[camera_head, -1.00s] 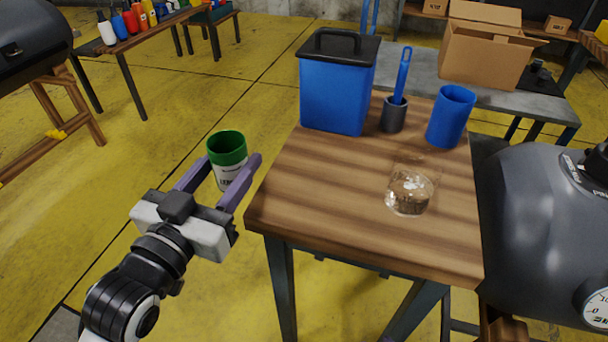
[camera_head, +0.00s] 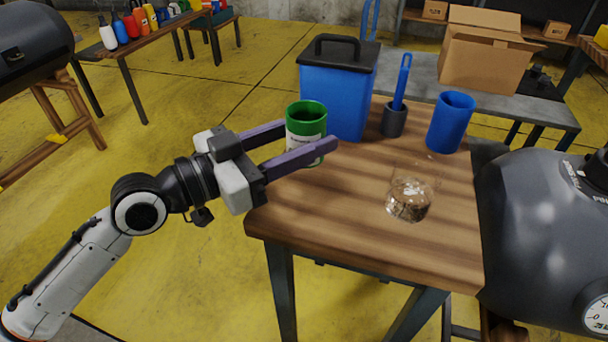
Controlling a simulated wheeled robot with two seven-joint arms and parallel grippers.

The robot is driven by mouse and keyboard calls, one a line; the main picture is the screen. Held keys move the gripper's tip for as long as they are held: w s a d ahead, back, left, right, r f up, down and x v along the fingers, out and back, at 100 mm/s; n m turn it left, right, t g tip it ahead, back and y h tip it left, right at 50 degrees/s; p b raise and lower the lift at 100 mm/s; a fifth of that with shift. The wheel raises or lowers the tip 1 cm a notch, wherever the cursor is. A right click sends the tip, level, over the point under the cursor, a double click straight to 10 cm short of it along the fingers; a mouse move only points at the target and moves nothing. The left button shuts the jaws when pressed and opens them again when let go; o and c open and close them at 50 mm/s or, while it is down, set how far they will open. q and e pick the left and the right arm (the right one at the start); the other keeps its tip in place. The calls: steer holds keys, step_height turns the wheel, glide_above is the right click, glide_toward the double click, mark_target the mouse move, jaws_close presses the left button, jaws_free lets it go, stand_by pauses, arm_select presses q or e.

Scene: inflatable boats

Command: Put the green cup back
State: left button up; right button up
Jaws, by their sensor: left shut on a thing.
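The green cup (camera_head: 306,121), with a white label on its lower part, is upright between the purple fingers of my left gripper (camera_head: 311,138). The gripper is shut on it. The cup is over the left back part of the wooden table (camera_head: 330,215), in front of the blue bin. I cannot tell whether its base touches the table, since a finger hides part of it. My right gripper does not show.
On the table stand a blue bin (camera_head: 335,95) with a black lid, a dark holder (camera_head: 394,121) with a blue-handled tool, a blue cup (camera_head: 450,122) and a clear glass (camera_head: 409,198). A grey tank (camera_head: 540,225) stands at the right. The table's front left is clear.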

arm_select(q)
steer(key=shift+f, duration=0.95)
step_height(320, 180, down, 4)
steer(key=shift+r+b, duration=0.1)
steer(key=shift+b, duration=0.85)
steer(key=shift+f, duration=0.25)
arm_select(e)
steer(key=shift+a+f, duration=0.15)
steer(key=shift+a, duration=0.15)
arm_select(q)
steer(key=shift+f, duration=0.1)
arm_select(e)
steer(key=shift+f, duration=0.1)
arm_select(q)
steer(key=shift+f+b, duration=0.15)
steer(key=shift+b, duration=0.15)
steer(key=o, duration=1.1)
steer(key=shift+c, duration=0.2)
